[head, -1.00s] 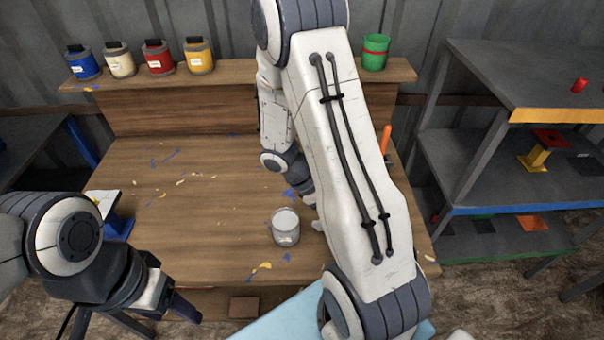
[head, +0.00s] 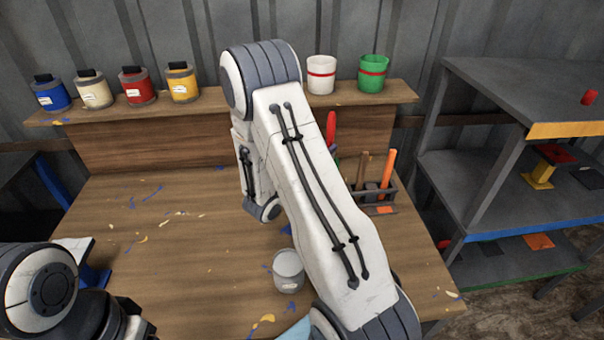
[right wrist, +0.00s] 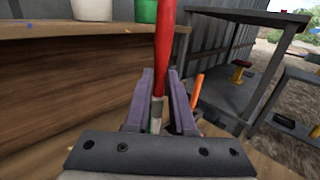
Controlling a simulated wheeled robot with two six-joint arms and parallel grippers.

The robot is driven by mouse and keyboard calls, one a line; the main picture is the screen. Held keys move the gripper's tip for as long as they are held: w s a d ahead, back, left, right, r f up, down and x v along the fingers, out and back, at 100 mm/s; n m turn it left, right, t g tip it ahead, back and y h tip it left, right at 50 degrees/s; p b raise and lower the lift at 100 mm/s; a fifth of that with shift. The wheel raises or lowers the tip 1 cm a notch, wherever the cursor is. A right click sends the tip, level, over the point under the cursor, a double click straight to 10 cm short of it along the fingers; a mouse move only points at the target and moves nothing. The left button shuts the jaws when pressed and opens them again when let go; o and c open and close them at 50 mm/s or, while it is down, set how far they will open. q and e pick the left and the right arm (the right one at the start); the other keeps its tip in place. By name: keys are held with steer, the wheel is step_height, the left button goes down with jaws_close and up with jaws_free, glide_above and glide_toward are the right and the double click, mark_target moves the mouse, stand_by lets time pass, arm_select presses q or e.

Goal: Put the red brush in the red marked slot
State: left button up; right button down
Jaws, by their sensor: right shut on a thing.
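The red brush's handle (head: 331,126) stands roughly upright behind my right arm in the head view. In the right wrist view, my right gripper (right wrist: 160,82) is shut on the red brush (right wrist: 164,45), with the red handle pointing up and its lower part between the fingers. My right gripper is hidden by my arm in the head view. A dark slotted holder (head: 391,197) stands at the right of the bench, with an orange mark on its front. A red slot mark cannot be made out. My left gripper (head: 138,327) is cut off at the lower left.
An orange handle (head: 389,167) and a brown handle (head: 362,170) stand in the holder. A grey can (head: 288,270) stands on the bench (head: 190,240). Several paint pots, including a white one (head: 321,75) and a green one (head: 372,74), line the back shelf. A metal rack stands right.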

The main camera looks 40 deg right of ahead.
steer(key=w+a+f+p, duration=0.2)
steer(key=w+f, duration=0.4)
steer(key=f, duration=0.2)
steer(key=shift+a, duration=0.4)
steer(key=shift+f, duration=0.1)
steer(key=shift+f+b, duration=0.5)
steer(key=shift+b, duration=0.05)
steer(key=c, duration=0.8)
jaws_free()
steer(key=shift+o, duration=0.2)
